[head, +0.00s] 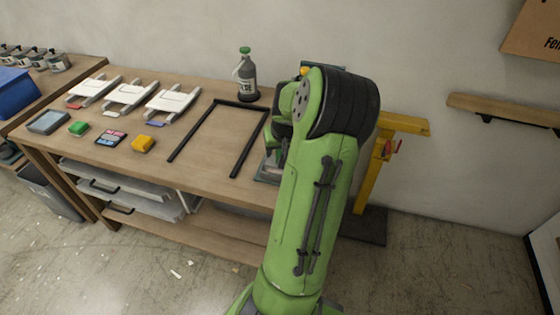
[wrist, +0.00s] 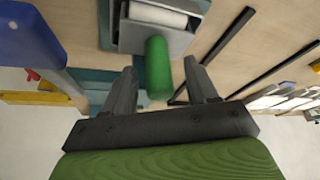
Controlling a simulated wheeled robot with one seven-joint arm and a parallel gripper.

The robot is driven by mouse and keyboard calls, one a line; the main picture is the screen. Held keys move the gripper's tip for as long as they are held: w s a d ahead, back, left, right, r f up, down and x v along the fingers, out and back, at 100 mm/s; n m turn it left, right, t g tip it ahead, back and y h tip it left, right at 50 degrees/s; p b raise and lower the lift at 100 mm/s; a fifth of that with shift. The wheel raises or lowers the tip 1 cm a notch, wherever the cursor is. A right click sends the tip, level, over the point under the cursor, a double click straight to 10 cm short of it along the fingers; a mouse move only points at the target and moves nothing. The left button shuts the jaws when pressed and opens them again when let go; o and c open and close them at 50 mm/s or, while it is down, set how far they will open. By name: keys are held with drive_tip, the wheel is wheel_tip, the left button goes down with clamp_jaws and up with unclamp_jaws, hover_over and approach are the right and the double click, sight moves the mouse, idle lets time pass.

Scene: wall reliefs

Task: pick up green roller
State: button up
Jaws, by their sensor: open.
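The green roller shows in the wrist view as a rounded green handle (wrist: 157,62) that juts toward me from a grey tray (wrist: 182,42). A white roller sleeve (wrist: 158,15) lies in the tray just beyond it. My gripper (wrist: 162,72) is open, with one dark finger on each side of the green handle and visible gaps on both sides. I cannot tell how far the handle reaches between the fingers in depth. In the head view my green arm hides the gripper and the roller; only a bit of the tray (head: 268,170) shows beside the arm.
The wooden workbench (head: 205,182) holds a black frame (head: 252,140), a bottle (head: 246,78), white scraper-like pieces (head: 130,95) and small coloured blocks (head: 143,144). A yellow stand (head: 372,172) is right of the arm. A blue object (wrist: 28,35) is near the gripper's left.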

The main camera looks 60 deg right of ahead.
drive_tip(key=shift+x, duration=1.15)
drive_tip(key=shift+r, duration=0.1)
drive_tip(key=shift+c, duration=1.1)
clamp_jaws()
wheel_tip(320, 180, up, 10)
drive_tip(key=shift+r+p, duration=0.1)
drive_tip(key=shift+p, duration=0.9)
